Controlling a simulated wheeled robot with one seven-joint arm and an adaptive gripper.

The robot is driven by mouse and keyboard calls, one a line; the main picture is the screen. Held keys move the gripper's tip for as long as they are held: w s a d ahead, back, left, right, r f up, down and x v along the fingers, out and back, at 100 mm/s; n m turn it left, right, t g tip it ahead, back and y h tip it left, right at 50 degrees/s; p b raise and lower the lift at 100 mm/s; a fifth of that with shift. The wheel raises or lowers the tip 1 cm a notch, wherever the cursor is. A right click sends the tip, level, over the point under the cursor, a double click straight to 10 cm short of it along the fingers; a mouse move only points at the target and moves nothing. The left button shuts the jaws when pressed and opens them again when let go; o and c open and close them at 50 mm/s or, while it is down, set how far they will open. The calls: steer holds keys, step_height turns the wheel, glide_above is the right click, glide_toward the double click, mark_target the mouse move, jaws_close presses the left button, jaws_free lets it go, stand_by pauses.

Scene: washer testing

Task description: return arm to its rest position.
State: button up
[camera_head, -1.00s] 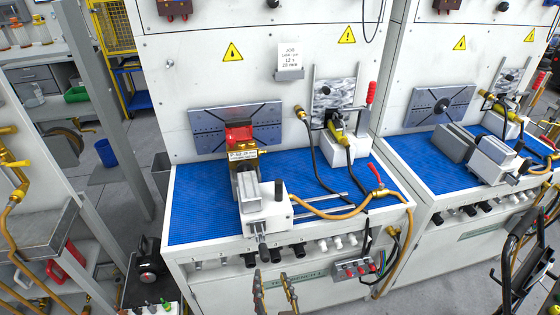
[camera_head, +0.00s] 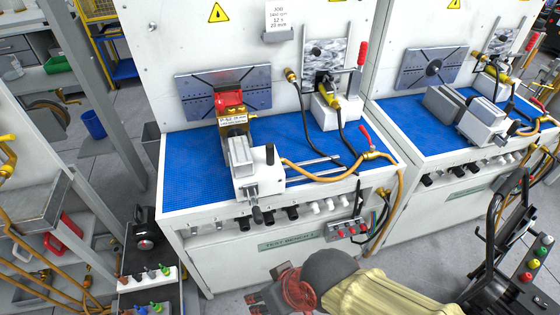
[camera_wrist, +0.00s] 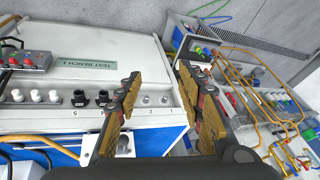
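My gripper (camera_wrist: 158,80) shows in the wrist view with its two fingers spread apart and nothing between them. My arm (camera_head: 385,295) crosses the bottom of the head view in front of the bench, with dark grey and cream parts. The test bench (camera_head: 300,240) stands beyond it, with a blue mat (camera_head: 190,185) on top. In the wrist view the bench front (camera_wrist: 85,90), its label and knobs lie to the left of the fingers, clear of them as far as I can tell.
A vise (camera_head: 255,172) with a red-topped brass piece (camera_head: 230,102) stands on the mat. A hose (camera_head: 310,172) runs along the bench. A black-framed cart (camera_head: 490,250) is at the right and a low cart (camera_head: 150,285) at the left.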

steer(key=w+d+r+m+t+h, duration=0.1)
steer(key=w+d+r+m, duration=0.1)
steer(key=d+r, duration=0.2)
steer(key=w+d+r+m+t+h, duration=0.1)
steer(key=d+r, duration=0.3)
steer(key=d, duration=0.6)
steer(key=w+d+r+m+t+h, duration=0.1)
steer(key=w+d+r+m+h, duration=0.1)
steer(key=d, duration=0.6)
steer(key=shift+w+r+m, duration=0.6)
steer(key=shift+w+r, duration=0.15)
steer(key=shift+r, duration=0.3)
